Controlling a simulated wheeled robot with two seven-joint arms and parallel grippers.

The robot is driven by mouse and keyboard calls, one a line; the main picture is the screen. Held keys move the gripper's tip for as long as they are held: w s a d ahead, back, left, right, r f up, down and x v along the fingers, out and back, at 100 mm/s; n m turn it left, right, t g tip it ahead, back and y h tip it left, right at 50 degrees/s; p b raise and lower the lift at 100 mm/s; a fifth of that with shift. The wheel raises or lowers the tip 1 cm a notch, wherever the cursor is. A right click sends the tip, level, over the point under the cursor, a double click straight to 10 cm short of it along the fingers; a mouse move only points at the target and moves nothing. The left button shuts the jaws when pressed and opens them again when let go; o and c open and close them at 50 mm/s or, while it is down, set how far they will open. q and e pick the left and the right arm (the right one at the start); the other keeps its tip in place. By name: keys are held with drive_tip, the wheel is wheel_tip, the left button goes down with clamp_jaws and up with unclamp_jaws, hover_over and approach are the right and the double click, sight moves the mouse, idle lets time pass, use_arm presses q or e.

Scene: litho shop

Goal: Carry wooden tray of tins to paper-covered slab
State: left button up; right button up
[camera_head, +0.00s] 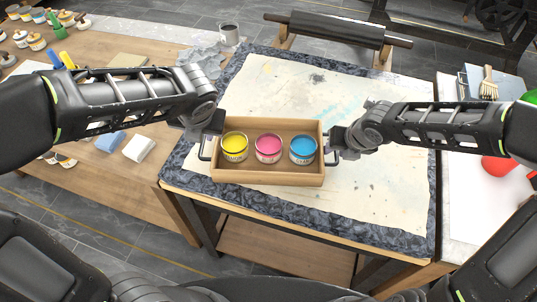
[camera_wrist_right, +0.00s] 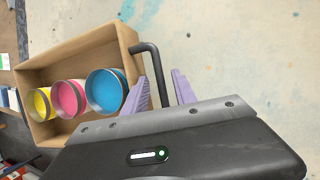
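The wooden tray (camera_head: 268,179) holds a yellow tin (camera_head: 234,147), a magenta tin (camera_head: 268,148) and a blue tin (camera_head: 303,149), all upright in a row. It is over the near left part of the paper-covered slab (camera_head: 385,205); whether its base touches the paper I cannot tell. My right gripper (camera_head: 336,146) is at the tray's right handle.
A wooden bench (camera_head: 100,185) with pots and sponges stands on the left. A white table with a brush (camera_head: 488,84) is right. Bare paper extends right of the tray.

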drive_tip(key=v, duration=1.1)
drive_tip(key=shift+r, duration=0.2)
